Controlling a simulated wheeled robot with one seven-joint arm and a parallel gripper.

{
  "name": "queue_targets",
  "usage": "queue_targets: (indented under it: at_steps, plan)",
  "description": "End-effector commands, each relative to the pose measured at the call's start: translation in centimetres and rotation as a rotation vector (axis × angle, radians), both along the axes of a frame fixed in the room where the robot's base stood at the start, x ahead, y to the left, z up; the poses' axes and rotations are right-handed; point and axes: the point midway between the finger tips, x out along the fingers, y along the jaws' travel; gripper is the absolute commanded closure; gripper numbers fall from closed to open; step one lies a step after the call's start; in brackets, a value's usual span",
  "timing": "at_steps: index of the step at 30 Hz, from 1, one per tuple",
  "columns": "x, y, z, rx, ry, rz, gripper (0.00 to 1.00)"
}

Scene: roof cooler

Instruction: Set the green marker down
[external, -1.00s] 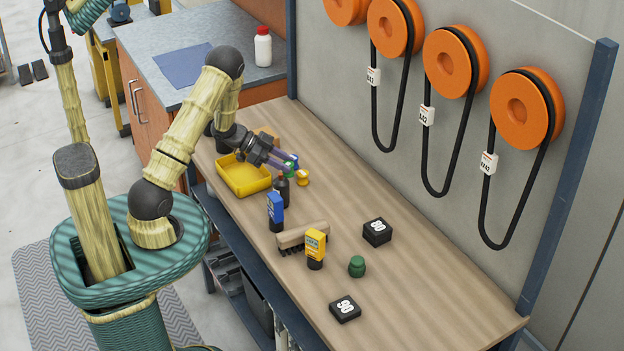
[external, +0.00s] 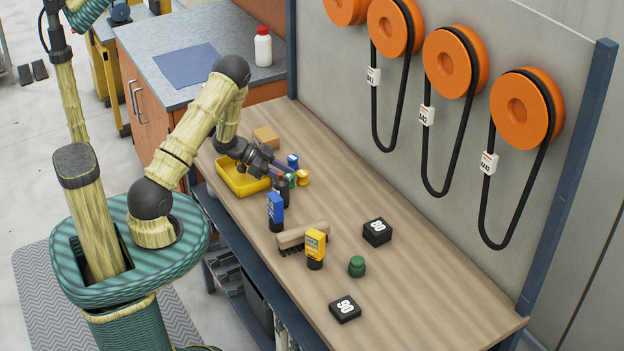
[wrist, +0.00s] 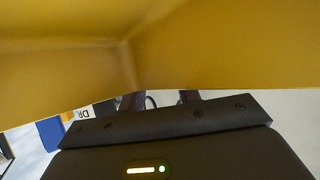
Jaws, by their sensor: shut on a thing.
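My gripper (external: 285,171) reaches over the far-left part of the workbench, just right of the yellow tray. It is shut on the green marker (external: 291,180), of which only a small green part shows at the fingertips. A dark bottle (external: 283,193) stands right in front of it, and a yellow spool-like piece (external: 302,178) is close on its right. I cannot tell whether the marker touches the bench. In the wrist view the marker is hidden; only stubs of the fingers (wrist: 160,99) show.
The yellow tray (external: 238,188) lies left of my gripper; a yellow surface fills the top of the wrist view. A blue-topped item (external: 292,160) and a cardboard box (external: 265,138) stand behind. The bench's right part has free room.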

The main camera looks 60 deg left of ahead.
Motion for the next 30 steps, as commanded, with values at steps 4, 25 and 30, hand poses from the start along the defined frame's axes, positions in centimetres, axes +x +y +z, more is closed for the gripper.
queue_targets:
  at_steps: [4, 25, 30]
  plan:
    - [0.0, 0.0, -0.1, 0.0, 0.0, 0.0, 0.48]
    - [-3.0, 2.8, 2.3, 0.003, -0.002, 0.005, 0.45]
    - [-5.3, 4.8, 4.0, 0.002, -0.001, 0.004, 0.45]
